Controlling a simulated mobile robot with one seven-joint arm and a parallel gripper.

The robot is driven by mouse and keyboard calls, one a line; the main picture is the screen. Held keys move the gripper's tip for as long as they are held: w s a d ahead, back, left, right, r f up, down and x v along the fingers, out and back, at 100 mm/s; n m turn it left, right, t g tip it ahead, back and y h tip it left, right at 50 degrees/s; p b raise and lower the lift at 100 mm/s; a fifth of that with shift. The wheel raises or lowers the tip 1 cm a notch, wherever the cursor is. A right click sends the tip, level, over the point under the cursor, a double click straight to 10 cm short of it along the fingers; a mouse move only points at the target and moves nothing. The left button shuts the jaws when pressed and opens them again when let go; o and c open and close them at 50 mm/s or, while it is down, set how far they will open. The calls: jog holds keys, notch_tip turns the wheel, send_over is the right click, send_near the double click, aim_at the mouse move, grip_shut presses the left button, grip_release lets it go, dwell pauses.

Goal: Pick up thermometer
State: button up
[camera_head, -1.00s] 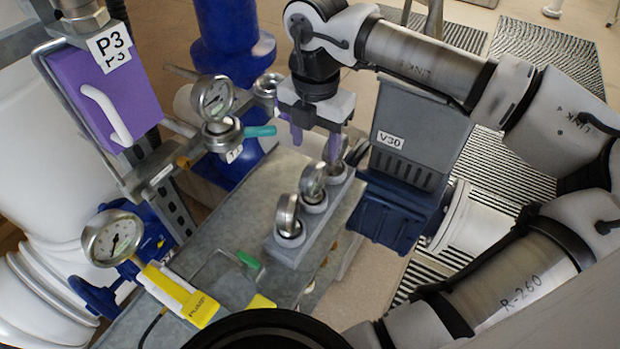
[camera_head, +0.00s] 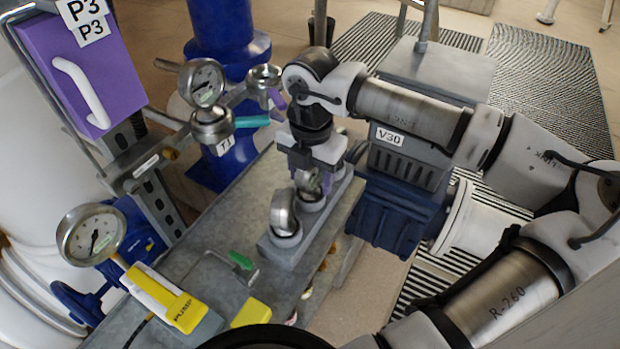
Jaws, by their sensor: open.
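A grey rack (camera_head: 292,247) on the bench holds round metal-rimmed dial instruments in a row. I take these to be the thermometers, but their faces are turned away and no label shows on them. The nearest one (camera_head: 284,212) stands upright and uncovered. The middle one (camera_head: 307,182) is partly hidden by my gripper (camera_head: 311,181). The far one is mostly hidden behind the gripper. My gripper points down with its purple fingers open, low over the middle and far part of the rack. I cannot tell whether the fingers touch an instrument.
A dial (camera_head: 205,84) sits on the pipe fitting marked T1, left of my gripper. Another dial (camera_head: 92,236) and a yellow-handled item (camera_head: 165,297) are at the left front. The V30 unit (camera_head: 408,155) stands close right of the gripper. Bare bench (camera_head: 228,215) lies left of the rack.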

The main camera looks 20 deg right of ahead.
jog(key=shift+c, duration=0.3)
jog(key=c, duration=0.9)
notch_tip(320, 180, up, 20)
jog(key=p, duration=0.6)
jog(key=shift+p, duration=0.3)
jog(key=o, duration=0.3)
jog(key=shift+c, duration=1.3)
